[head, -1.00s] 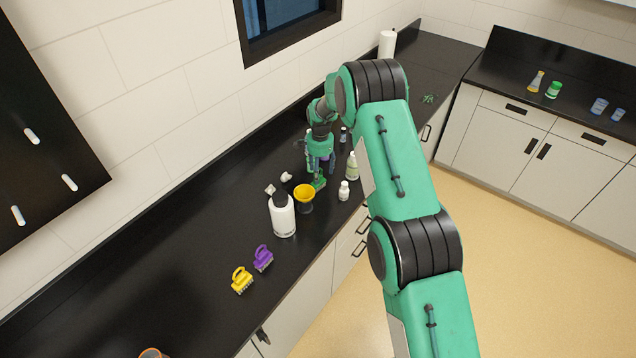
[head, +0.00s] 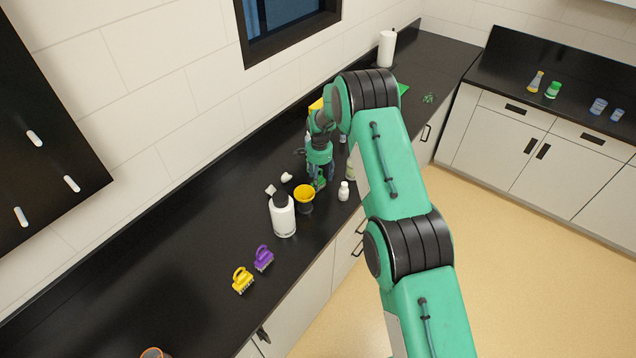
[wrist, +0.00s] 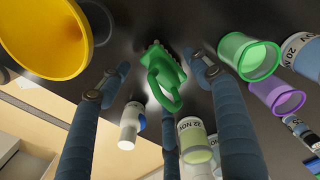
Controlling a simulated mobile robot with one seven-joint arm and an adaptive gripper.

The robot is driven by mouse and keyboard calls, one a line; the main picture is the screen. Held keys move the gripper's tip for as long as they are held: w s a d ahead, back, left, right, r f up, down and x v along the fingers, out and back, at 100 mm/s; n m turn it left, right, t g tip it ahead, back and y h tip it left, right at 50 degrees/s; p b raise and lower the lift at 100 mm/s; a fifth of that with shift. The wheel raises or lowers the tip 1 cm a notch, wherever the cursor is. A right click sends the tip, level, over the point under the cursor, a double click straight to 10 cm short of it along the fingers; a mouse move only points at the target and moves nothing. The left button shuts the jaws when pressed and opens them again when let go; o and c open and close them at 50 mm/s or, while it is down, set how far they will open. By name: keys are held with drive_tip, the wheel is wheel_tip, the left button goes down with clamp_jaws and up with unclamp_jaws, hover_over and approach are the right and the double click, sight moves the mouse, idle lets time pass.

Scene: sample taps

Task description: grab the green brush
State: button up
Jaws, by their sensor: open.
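The green brush (wrist: 165,75) lies on the black counter. In the wrist view it sits between the spread fingers of my gripper (wrist: 150,80), with its loop handle toward the camera. The fingers are open and apart from it on both sides. In the head view my gripper (head: 319,178) hangs low over the counter, and only a small part of the green brush (head: 319,184) shows beneath it.
A small white bottle (head: 343,191) stands to the right. Green (wrist: 249,57) and purple (wrist: 276,95) cups are near. Purple (head: 263,258) and yellow (head: 242,280) brushes lie nearer.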

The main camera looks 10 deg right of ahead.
drive_tip(key=shift+f, duration=0.95)
drive_tip(key=c, duration=1.3)
